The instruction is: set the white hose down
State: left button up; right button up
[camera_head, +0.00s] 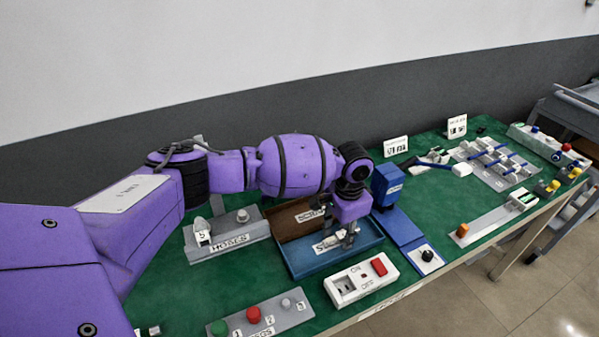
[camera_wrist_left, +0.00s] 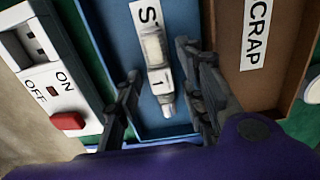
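The white hose (camera_wrist_left: 153,47) is a short, pale piece with a grey tip. It appears to lie in the blue tray (camera_wrist_left: 106,32), partly over a white label. My left gripper (camera_wrist_left: 163,103) is open above the tray, with one finger on each side of the hose and visible gaps between. In the head view, my left gripper (camera_head: 342,241) points down into the blue tray (camera_head: 307,268), and its fingers partly hide the hose. My right gripper is in neither view.
A brown SCRAP tray (camera_head: 287,219) adjoins the blue tray. A grey HOSES rack (camera_head: 262,231) stands to the left. A white ON/OFF switch box (camera_head: 343,290) stands in front, and a blue block (camera_head: 387,180) stands to the right. Green tabletop shows between them.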

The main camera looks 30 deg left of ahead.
aim_at(342, 234)
pick_arm(q)
jog(key=shift+r, duration=0.1)
notch_tip(342, 234, up, 12)
jog(key=p, duration=0.1)
jog(key=shift+r, duration=0.2)
jog(key=shift+f, duration=0.1)
dwell(0.4)
